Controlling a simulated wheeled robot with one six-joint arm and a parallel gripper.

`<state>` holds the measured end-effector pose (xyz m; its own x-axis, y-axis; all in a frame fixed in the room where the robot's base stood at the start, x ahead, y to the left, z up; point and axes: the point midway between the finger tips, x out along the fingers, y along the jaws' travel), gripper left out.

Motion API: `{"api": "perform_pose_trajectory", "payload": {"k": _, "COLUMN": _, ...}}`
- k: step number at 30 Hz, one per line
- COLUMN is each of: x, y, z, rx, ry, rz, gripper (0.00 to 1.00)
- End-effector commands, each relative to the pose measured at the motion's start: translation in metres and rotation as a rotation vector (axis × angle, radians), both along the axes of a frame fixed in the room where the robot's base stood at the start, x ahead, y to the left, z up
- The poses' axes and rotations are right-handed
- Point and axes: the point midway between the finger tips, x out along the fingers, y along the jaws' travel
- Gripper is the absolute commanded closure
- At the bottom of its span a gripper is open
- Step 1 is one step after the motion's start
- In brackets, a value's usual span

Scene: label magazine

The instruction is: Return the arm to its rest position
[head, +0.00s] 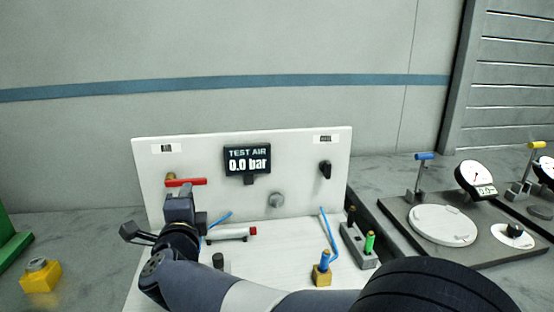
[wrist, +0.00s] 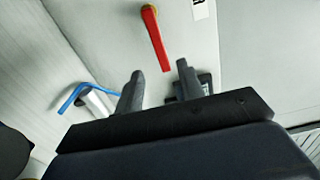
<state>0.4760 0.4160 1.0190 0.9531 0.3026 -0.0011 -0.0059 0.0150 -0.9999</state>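My arm reaches in from the lower right of the head view, and my gripper (head: 182,192) is at the left part of the white test panel (head: 300,190). In the wrist view my gripper (wrist: 160,85) has its two fingers apart with a gap between them, and nothing is held. The red lever (head: 186,182) on the panel lies level in the head view, just above and behind the gripper. In the wrist view the red lever (wrist: 154,38) is ahead of the fingers, and I see no contact.
A display (head: 247,160) reads 0.0 bar. A black knob (head: 325,170) and a grey knob (head: 276,200) sit on the panel. A blue tube (head: 329,234), a grey block with a green plug (head: 369,242), a yellow block (head: 40,277) and gauge fixtures (head: 442,224) stand around. Space above the panel is clear.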

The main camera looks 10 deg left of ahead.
Motion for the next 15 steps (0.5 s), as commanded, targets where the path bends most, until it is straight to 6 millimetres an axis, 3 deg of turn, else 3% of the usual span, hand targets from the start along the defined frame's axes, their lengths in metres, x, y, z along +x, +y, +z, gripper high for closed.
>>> {"api": "perform_pose_trajectory", "payload": {"k": 9, "x": 0.058, "y": 0.018, "z": 0.0, "rx": -0.001, "ry": -0.001, "rz": -0.003, "gripper": 0.64}}
{"api": "perform_pose_trajectory", "payload": {"k": 15, "x": 0.081, "y": 0.025, "z": 0.0, "rx": -0.001, "ry": -0.001, "rz": -0.001, "gripper": 0.64}}
